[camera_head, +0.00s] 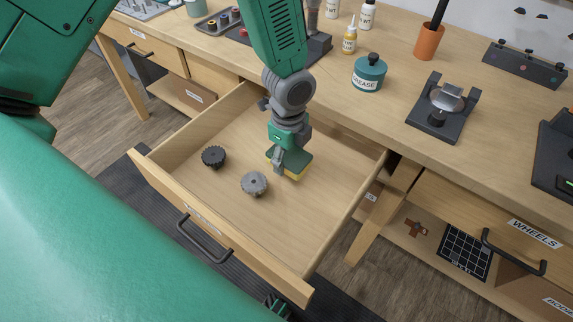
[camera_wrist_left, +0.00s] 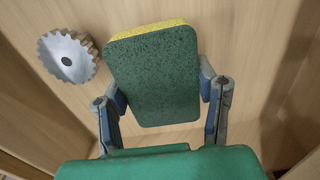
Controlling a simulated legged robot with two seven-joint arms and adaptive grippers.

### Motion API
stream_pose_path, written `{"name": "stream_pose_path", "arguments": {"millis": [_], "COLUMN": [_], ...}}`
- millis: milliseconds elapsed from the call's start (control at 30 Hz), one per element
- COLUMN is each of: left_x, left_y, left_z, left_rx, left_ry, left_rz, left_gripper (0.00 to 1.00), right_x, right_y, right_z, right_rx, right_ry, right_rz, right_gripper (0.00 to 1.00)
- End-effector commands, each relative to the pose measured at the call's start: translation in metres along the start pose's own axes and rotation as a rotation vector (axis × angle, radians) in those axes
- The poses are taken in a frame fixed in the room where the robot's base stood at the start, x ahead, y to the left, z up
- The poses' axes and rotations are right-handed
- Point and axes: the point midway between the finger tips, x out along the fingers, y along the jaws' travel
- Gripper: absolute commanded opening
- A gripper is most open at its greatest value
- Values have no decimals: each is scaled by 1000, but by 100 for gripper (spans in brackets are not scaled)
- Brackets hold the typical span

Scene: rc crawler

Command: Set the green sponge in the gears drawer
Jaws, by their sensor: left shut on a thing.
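The gears drawer (camera_head: 302,240) is pulled open below the bench, its front label too small to read. The sponge (camera_head: 298,167), dark green on one face and yellow on the other, is inside the drawer outline, toward the back right. My left gripper (camera_head: 281,163) reaches down from above and is shut on the sponge. In the left wrist view, the two fingers grip the sponge (camera_wrist_left: 152,78) at its sides, green face toward the camera. I cannot tell whether the sponge touches the drawer floor.
A grey gear (camera_head: 254,184) and a black gear (camera_head: 213,156) lie on the drawer floor left of the sponge. The grey gear shows in the left wrist view (camera_wrist_left: 66,57). The front right of the drawer is clear. A grease jar (camera_head: 369,74) stands on the bench (camera_head: 395,108).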

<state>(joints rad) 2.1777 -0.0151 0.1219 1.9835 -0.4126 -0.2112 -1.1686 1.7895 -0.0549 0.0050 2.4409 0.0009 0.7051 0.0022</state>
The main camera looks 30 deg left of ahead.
Motion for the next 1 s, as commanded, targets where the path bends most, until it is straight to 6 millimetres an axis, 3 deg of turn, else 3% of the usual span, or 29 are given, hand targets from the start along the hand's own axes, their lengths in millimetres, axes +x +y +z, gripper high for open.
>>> {"name": "stream_pose_path", "arguments": {"millis": [333,633,667,700,1000], "left_x": [40,43,43,42,41], "left_y": [1,0,0,0,0], "left_z": [6,4,4,3,4], "left_rx": [-4,-5,-4,-4,-4], "left_ry": [6,3,3,2,3], "left_rz": [2,-1,-1,-1,-2], "left_gripper": [31,31,61,75,75], "right_x": [5,5,5,5,4], "right_y": [0,0,0,0,0], "right_z": [0,0,0,0,0], "right_rx": [1,0,0,0,1], "right_ry": [0,0,0,0,0], "right_rz": [0,0,0,0,0], "right_gripper": [47,47,47,47,47]}}
